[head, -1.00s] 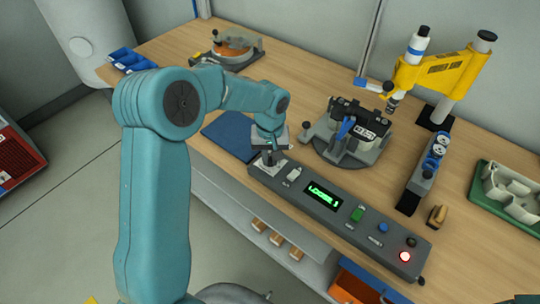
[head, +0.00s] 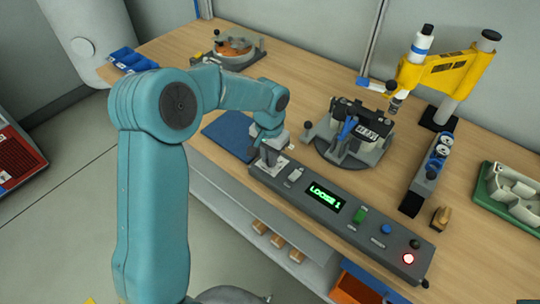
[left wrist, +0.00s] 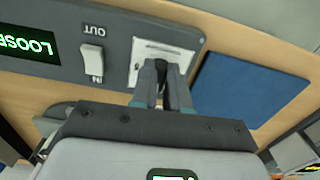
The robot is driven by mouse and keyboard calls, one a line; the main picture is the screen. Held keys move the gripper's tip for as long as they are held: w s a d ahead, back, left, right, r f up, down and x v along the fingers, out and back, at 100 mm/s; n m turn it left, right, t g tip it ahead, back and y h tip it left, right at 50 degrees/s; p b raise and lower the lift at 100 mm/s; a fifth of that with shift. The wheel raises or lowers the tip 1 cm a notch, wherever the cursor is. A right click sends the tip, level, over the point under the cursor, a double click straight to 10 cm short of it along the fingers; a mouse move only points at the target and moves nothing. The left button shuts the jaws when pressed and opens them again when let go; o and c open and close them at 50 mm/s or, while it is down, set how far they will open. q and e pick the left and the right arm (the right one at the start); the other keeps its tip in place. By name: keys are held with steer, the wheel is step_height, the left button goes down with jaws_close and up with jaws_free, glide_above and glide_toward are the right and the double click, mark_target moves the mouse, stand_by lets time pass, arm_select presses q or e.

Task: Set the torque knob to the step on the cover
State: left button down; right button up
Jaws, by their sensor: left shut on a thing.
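The grey control panel (head: 330,212) lies along the bench front, with a green display (head: 325,196) that reads LOOSE 1. At its left end is a white dial plate (head: 281,165), also seen in the left wrist view (left wrist: 146,56). My left gripper (head: 269,158) points down over this plate; its fingers (left wrist: 163,78) are shut on the torque knob, which they mostly hide. The knob's pointer cannot be made out. A round fixture (head: 347,148) behind the panel carries a dark unit with a white label (head: 368,131), too small to read. My right gripper is out of view.
A blue mat (head: 228,134) lies left of the panel. A yellow tool stand (head: 452,70) rises at the back right.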

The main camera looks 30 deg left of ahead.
arm_select(q)
steer(key=shift+r+m, duration=0.15)
steer(key=shift+m, duration=0.15)
steer(key=c, duration=1.1)
jaws_free()
steer(key=shift+s, duration=0.1)
step_height(320, 180, up, 16)
steer(key=shift+r, duration=0.2)
steer(key=shift+s, duration=0.1)
